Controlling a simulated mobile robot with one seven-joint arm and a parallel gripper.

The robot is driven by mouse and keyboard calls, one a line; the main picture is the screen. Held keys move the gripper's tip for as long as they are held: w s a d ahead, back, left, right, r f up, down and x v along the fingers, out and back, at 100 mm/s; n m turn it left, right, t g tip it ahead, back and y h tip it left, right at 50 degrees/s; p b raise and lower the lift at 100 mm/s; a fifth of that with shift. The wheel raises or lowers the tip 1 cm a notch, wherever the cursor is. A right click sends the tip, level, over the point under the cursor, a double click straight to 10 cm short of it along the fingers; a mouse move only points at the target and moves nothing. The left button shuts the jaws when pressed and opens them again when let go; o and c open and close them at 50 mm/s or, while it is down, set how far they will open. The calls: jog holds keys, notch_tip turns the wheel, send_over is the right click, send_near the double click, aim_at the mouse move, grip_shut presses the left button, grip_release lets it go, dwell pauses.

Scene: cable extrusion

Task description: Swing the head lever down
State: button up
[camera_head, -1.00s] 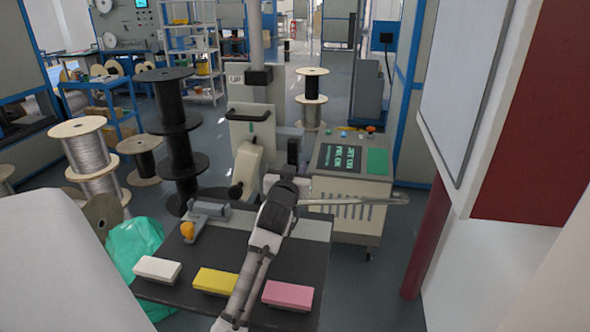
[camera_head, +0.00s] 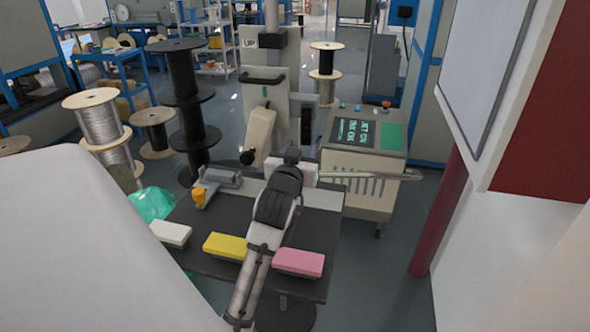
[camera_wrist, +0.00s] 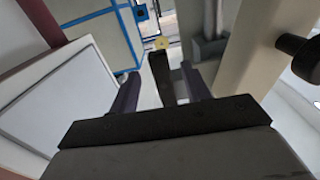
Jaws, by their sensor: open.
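The cream machine (camera_head: 240,105) stands behind the bench and carries an "UP" sign. On its front are a black bar handle (camera_head: 263,78) and a tilted cream arm (camera_head: 260,135) with a black knob (camera_head: 247,157). I cannot tell for sure which is the head lever. In the wrist view a similar black knob (camera_wrist: 298,46) stands at the upper right, outside the fingers. My gripper (camera_wrist: 160,78) is open, its two dark fingers apart. A dark upright bar shows between them; I cannot tell what it is.
The dark bench (camera_head: 215,265) bears white, yellow (camera_head: 226,246) and pink (camera_head: 298,262) blocks. A control cabinet (camera_head: 360,165) stands to the right, and a thin grey rod (camera_head: 370,176) crosses its front. Black spools (camera_head: 185,110) stand to the left. A white board (camera_head: 495,70) juts in at right.

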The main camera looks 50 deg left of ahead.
jog(key=b+v, duration=0.1)
jog(key=v, duration=0.5)
dwell(0.4)
